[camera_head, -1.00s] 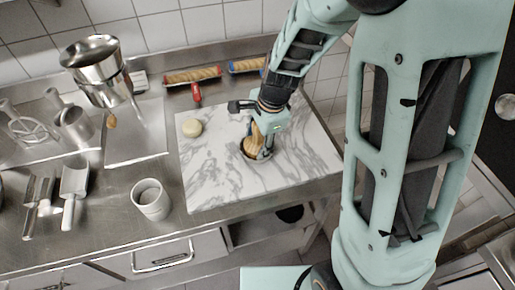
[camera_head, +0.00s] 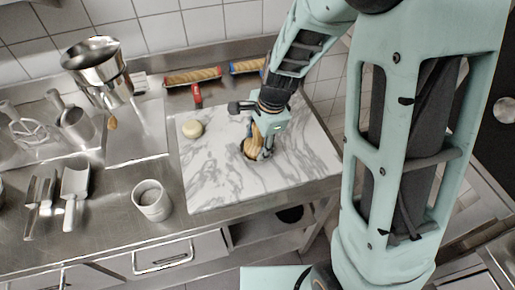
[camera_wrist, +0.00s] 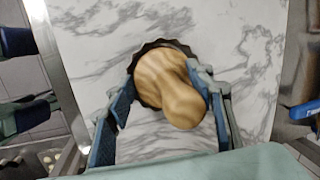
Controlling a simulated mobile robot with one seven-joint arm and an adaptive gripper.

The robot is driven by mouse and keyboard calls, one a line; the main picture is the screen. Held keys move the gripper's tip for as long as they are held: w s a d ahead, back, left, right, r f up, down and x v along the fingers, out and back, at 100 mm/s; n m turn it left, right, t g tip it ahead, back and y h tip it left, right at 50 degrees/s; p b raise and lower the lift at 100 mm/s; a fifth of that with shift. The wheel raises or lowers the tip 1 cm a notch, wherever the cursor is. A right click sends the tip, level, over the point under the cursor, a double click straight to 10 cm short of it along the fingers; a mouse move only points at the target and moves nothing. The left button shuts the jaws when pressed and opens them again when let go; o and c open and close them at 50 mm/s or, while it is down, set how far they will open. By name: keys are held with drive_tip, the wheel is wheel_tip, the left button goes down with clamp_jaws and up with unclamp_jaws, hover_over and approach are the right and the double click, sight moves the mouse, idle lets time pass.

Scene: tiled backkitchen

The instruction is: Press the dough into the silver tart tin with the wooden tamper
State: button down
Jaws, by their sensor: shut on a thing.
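The wooden tamper (camera_wrist: 172,88) is between the fingers of my gripper (camera_wrist: 164,105), which is shut on it. In the head view the tamper (camera_head: 253,142) stands roughly upright below my gripper (camera_head: 262,146), over the marble board. A tart tin (camera_wrist: 139,84) with a dark fluted rim shows around the tamper's far end. In the head view only a dark bit of the tin shows at the tamper's foot. The tamper hides the inside of the tin, so I cannot see dough in it.
The marble board (camera_head: 215,185) has free room around the tin. A white cup (camera_head: 152,201) stands left of the board. Metal scoops (camera_head: 74,182), a steel sieve-like vessel (camera_head: 98,70) and packaged rolls (camera_head: 192,76) lie around it. A red-handled item (camera_head: 197,95) lies at the board's back edge.

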drive_tip(key=shift+w+r+p, duration=0.1)
drive_tip(key=shift+r+p, duration=2.2)
drive_tip(key=shift+r, duration=0.85)
drive_tip(key=shift+v, duration=1.05)
drive_tip(key=shift+w+a, duration=0.15)
drive_tip(key=shift+a, duration=0.05)
drive_tip(key=shift+d, duration=0.1)
drive_tip(key=shift+w+d+f+n, duration=0.1)
drive_tip(key=shift+w+d+n, duration=0.1)
drive_tip(key=shift+d+n, duration=0.3)
drive_tip(key=w+d+f+n+g, duration=0.1)
drive_tip(key=d+f+n+g, duration=0.1)
drive_tip(key=d+n, duration=0.9)
drive_tip(key=shift+d+n+g, duration=0.35)
drive_tip(key=shift+n+g, duration=0.05)
drive_tip(key=shift+n, duration=0.2)
drive_tip(key=shift+w+y, duration=0.1)
drive_tip(key=shift+y, duration=0.2)
